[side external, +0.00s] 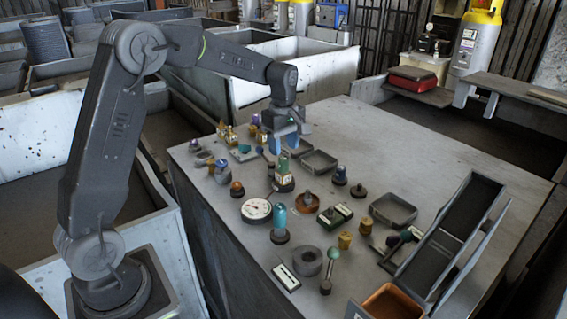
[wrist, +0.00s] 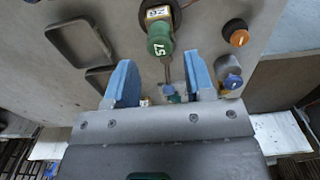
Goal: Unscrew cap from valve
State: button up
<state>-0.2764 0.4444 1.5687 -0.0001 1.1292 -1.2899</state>
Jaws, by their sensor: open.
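A green cylindrical cap (wrist: 160,41) marked 57 sits on a valve body with a white label (wrist: 158,14) in the wrist view. In the side view the green-topped valve (side external: 284,181) stands upright on the bench just below my gripper (side external: 284,146). My gripper's two blue fingers are open in the wrist view (wrist: 160,66). The cap lies just ahead of the gap between the fingertips, with no visible contact. In the side view the fingers partly hide the cap's surroundings, and the exact height gap is hard to tell.
A blue knob (wrist: 232,81) sits close to the right finger, with an orange knob (wrist: 239,38) beyond. Shallow trays (side external: 392,208) and a round gauge (side external: 256,210) stand around on the crowded bench. A black sloped rack (side external: 450,236) is at the right. The bench's far right is clear.

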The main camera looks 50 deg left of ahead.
aim_at(283, 158)
jog(key=shift+f, duration=2.95)
jog(key=shift+c, duration=0.5)
jog(key=c, duration=0.8)
jog(key=n, duration=0.4)
jog(key=n, duration=0.2)
jog(key=shift+n, duration=1)
